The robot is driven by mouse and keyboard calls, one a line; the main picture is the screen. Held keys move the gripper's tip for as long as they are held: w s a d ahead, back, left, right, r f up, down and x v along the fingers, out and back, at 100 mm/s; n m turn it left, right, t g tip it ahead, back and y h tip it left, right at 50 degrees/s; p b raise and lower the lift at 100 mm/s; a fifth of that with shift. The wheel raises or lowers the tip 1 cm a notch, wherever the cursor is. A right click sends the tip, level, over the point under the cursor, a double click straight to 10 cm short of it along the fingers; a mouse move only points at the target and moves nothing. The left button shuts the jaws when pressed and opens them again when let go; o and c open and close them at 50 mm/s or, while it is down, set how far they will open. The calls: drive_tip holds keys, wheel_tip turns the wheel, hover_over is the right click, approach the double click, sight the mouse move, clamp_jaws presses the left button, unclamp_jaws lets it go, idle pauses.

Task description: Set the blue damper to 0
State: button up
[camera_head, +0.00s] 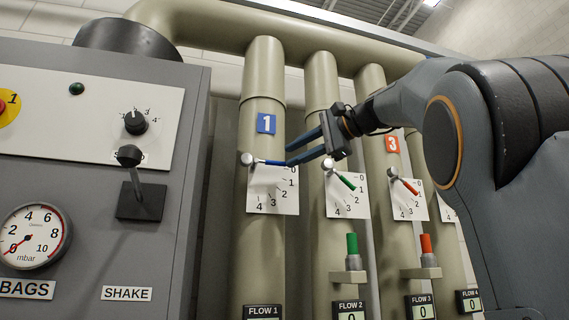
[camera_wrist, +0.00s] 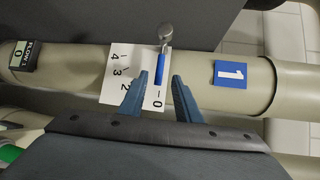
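The blue damper lever (camera_head: 272,162) is on the pipe with the blue number 1 plate (camera_head: 266,123). It points right from its round pivot (camera_head: 247,159), towards the 0 on its white scale (camera_head: 262,200). In the wrist view the blue handle (camera_wrist: 158,72) also points at the 0. My gripper (camera_head: 290,156) is at the handle's free end. Its fingers are open, one on each side of the handle in the wrist view (camera_wrist: 161,77).
To the right are similar pipes with a green lever (camera_head: 346,182) and an orange lever (camera_head: 410,187). The FLOW 1 display (camera_wrist: 20,55) reads 0. A grey control cabinet (camera_head: 90,230) with a gauge (camera_head: 34,236) and a shake switch (camera_head: 133,175) stands at the left.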

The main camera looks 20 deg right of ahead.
drive_tip(key=v, duration=0.2)
drive_tip(key=shift+s+d, duration=0.2)
drive_tip(key=shift+s, duration=0.15)
idle(0.4)
